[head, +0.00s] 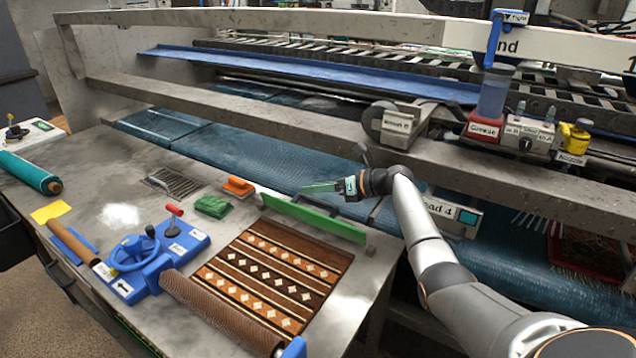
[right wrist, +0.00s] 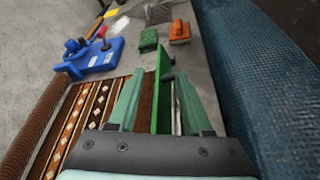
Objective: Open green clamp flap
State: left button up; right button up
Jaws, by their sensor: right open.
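The green clamp flap (head: 313,218) is a long, thin upright strip along the far edge of the brown patterned rug (head: 290,285) on the steel table. My right gripper (head: 318,188) is above and just behind the flap in the head view. In the right wrist view its two green fingers (right wrist: 157,95) are spread apart, and the flap (right wrist: 161,85) shows lengthwise between them. I see nothing held, and I cannot tell whether a finger touches the flap. My left gripper is not in view.
A blue handwheel unit (head: 158,258) and a brown roll (head: 222,312) stand left of the rug. A green sponge (head: 211,206) and an orange brush (head: 238,187) lie beyond its far left corner. A grey beam (head: 260,115) runs behind my gripper.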

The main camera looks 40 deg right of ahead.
jog(key=s+a+r, duration=0.1)
jog(key=s+r+p, duration=0.1)
jog(key=r, duration=0.1)
jog(key=shift+s+a, duration=0.25)
jog(key=shift+a, duration=0.1)
jog(key=s+a+r+p, duration=0.1)
jog(key=s+a+r, duration=0.3)
jog(key=s, duration=0.3)
jog(key=shift+a, duration=0.35)
